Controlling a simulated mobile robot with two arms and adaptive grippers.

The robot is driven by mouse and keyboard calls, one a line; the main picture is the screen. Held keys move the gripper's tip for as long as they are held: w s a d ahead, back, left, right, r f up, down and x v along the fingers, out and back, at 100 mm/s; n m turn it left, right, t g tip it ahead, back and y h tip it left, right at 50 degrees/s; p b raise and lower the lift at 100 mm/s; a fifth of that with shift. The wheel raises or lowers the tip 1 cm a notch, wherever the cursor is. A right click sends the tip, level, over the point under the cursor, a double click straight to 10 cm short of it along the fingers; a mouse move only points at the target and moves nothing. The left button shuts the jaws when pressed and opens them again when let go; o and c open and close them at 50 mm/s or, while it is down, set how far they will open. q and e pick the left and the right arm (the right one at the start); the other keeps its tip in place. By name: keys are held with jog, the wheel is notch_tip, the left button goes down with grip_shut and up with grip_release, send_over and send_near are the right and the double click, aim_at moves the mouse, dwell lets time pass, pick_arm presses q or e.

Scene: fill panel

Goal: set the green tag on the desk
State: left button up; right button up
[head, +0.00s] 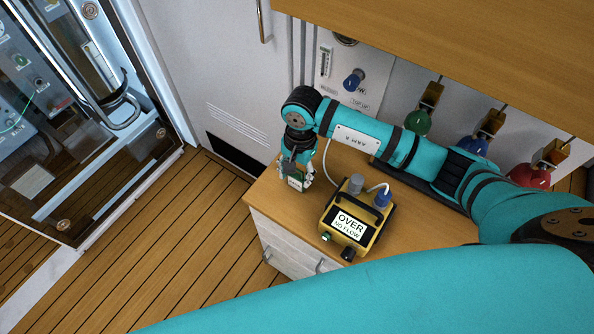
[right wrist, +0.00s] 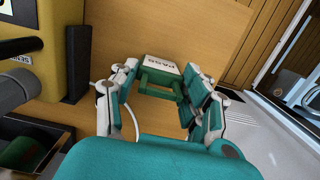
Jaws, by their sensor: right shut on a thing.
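My right gripper (head: 298,180) is at the far left end of the wooden desk (head: 425,232), pointing down. It is shut on the green tag (head: 295,184), which is mostly hidden by the fingers in the head view. In the right wrist view the green tag (right wrist: 152,92) sits between the fingers, with its white PASS label (right wrist: 162,67) at the far end. The desk top (right wrist: 125,30) lies behind it. I cannot tell whether the tag touches the desk. My left gripper is not in view.
A yellow device (head: 376,232) reading "OVER NO FLOW" stands on the desk, right of the gripper. A panel with green (head: 417,122), blue (head: 472,145) and red (head: 530,175) knobs rises behind. A glass-fronted cabinet (head: 85,120) stands left across the plank floor.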

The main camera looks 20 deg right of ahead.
jog(key=shift+f, duration=0.2)
jog(key=o, duration=0.9)
jog(key=shift+o, duration=0.2)
jog(key=shift+r, duration=0.1)
jog(key=shift+r, duration=0.15)
jog(key=r, duration=0.2)
jog(key=r+b, duration=0.1)
jog(key=r, duration=0.4)
jog(key=shift+w+d+r+b, duration=0.2)
jog(key=shift+d+r+b, duration=0.05)
jog(key=shift+b, duration=0.1)
